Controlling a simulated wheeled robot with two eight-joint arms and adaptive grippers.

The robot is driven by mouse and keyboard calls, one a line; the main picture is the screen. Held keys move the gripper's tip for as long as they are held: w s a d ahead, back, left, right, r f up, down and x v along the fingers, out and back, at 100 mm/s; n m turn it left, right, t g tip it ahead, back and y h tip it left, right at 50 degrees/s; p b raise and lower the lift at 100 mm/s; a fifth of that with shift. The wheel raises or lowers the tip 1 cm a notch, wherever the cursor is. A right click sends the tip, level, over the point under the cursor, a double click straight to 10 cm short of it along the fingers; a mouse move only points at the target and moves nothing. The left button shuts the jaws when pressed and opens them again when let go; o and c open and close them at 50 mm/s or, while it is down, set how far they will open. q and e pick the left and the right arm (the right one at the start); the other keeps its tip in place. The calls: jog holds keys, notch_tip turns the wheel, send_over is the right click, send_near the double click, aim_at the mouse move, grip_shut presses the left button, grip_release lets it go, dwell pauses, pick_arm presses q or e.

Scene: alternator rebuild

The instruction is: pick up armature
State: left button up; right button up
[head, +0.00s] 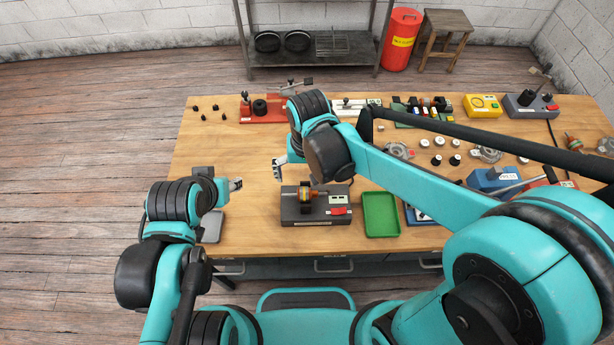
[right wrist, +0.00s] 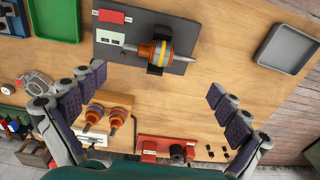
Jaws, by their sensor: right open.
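An armature (head: 305,196) with a copper and yellow body lies across a dark grey test stand (head: 287,212) at the front middle of the table. In the right wrist view the same armature (right wrist: 155,52) rests in a black cradle on the stand (right wrist: 182,66), its shaft pointing sideways. Two more armatures (right wrist: 92,115) (right wrist: 118,117) stand side by side at lower left there. My right gripper (head: 288,167) is open and empty above the table, behind the test stand; its spread fingers (right wrist: 158,102) have bare wood between them. My left gripper (head: 235,184) is at the table's left; its jaw opening is unclear.
A green tray (head: 380,230) stands right of the test stand, and a grey tray (head: 211,232) lies at the front left. A red fixture (head: 262,117) stands at the back. Housings, caps and a blue press (head: 490,180) crowd the right side. Bare wood lies behind the test stand.

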aim_at(301, 193)
jog(key=shift+w+a+f, duration=0.1)
jog(key=shift+w+a, duration=0.05)
jog(key=shift+a, duration=0.25)
jog(key=shift+a+f, duration=0.1)
jog(key=shift+f, duration=0.2)
jog(key=f, duration=0.2)
jog(key=f+b, duration=0.1)
jog(key=f, duration=0.2)
jog(key=f+b, duration=0.1)
jog(key=f, duration=0.1)
jog(key=shift+a+f, duration=0.15)
jog(key=shift+a, duration=0.1)
jog(key=c, duration=1.1)
jog(key=shift+s+d, duration=0.1)
jog(key=shift+s, duration=0.1)
jog(key=c, duration=1)
jog(key=shift+s, duration=0.1)
jog(key=shift+c, duration=0.6)
